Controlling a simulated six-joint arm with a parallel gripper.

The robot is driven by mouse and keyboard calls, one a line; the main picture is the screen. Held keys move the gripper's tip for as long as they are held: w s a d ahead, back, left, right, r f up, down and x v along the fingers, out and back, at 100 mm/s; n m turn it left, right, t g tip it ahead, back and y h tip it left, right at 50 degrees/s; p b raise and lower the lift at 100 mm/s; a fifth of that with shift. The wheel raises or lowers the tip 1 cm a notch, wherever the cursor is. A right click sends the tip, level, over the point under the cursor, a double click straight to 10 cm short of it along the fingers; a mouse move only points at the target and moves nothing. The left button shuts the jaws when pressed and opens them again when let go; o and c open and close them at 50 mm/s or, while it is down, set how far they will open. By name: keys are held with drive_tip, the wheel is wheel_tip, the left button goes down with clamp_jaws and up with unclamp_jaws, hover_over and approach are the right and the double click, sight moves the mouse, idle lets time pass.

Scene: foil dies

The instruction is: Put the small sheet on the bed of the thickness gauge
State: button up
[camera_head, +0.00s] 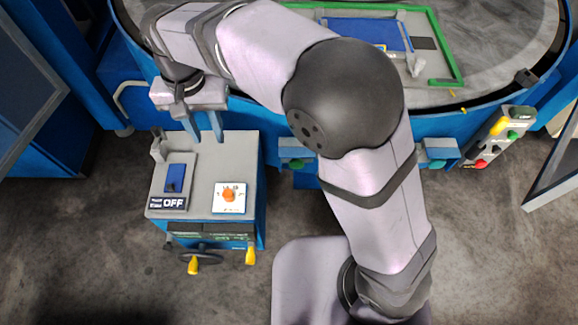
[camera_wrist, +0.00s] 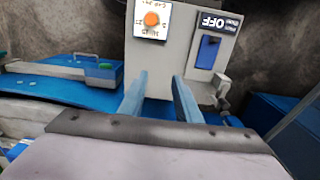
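My gripper (camera_head: 208,141) hangs over the back edge of a grey-topped cabinet (camera_head: 209,150) at left. Its two blue fingers are apart with nothing visible between them; the wrist view shows the same gap (camera_wrist: 160,78). A small blue rectangle (camera_head: 175,177) lies on a grey panel above an "OFF" label; it also shows in the wrist view (camera_wrist: 208,52). A small grey upright fixture (camera_head: 158,147) stands at the cabinet's back left corner. I cannot tell which thing is the small sheet or which is the thickness gauge.
An orange knob on a white plate (camera_head: 229,196) sits on the cabinet's right side. Behind is a large round blue-rimmed table with a green frame (camera_head: 446,58) around a blue panel (camera_head: 350,33). My arm hides part of it. A control box (camera_head: 500,135) is at right.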

drive_tip(key=w+d+f, duration=0.2)
drive_tip(key=d, duration=1)
drive_tip(key=s+d+f, duration=0.3)
drive_tip(key=s+d, duration=0.2)
drive_tip(key=d, duration=0.5)
drive_tip(key=s+d+f, duration=0.3)
drive_tip(key=s+d, duration=0.2)
drive_tip(key=d, duration=0.5)
drive_tip(key=shift+s+f, duration=0.15)
drive_tip(key=shift+f, duration=0.25)
